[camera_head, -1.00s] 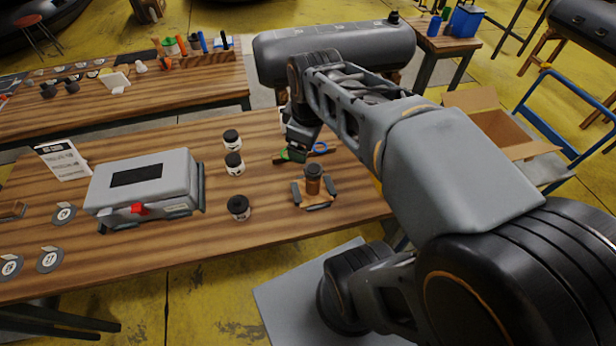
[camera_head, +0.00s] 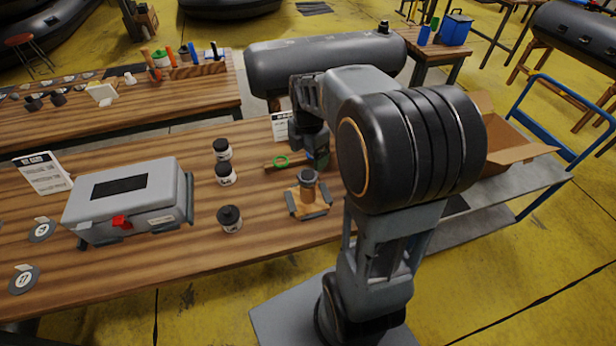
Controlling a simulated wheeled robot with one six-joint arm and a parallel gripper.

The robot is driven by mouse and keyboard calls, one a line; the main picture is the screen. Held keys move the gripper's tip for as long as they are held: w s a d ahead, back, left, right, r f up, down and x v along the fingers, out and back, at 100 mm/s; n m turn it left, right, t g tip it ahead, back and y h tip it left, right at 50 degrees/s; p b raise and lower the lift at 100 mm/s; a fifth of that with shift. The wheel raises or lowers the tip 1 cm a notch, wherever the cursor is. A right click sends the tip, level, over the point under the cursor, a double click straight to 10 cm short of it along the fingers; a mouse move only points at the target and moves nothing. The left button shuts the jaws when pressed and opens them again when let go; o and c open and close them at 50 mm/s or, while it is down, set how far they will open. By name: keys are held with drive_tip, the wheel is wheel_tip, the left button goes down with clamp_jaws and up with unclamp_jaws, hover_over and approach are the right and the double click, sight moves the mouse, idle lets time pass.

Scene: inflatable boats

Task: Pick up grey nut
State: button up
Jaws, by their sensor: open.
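I cannot make out a grey nut for certain. A small wooden stand with dark edge pieces (camera_head: 312,207) sits near the table's front edge, with a dark cylinder (camera_head: 307,189) upright on it, greyish at its top. My gripper (camera_head: 316,163) points down over the table just behind this stand. It is open, its fingers small and dark in the view. I see nothing held between them. A green-handled tool (camera_head: 281,161) lies just left of my gripper, partly hidden by it.
Several black-lidded jars, one at the front (camera_head: 230,219), stand left of the stand. A grey toolbox (camera_head: 130,200) with a red latch is further left. A white card (camera_head: 284,128) stands behind my gripper. An open cardboard box (camera_head: 512,155) is right, beyond my arm.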

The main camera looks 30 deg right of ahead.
sight(310, 174)
drive_tip(key=shift+s+d+f, duration=0.1)
drive_tip(key=shift+d+f, duration=0.05)
drive_tip(key=shift+f, duration=3.5)
drive_tip(key=shift+c, duration=0.5)
drive_tip(key=c, duration=0.9)
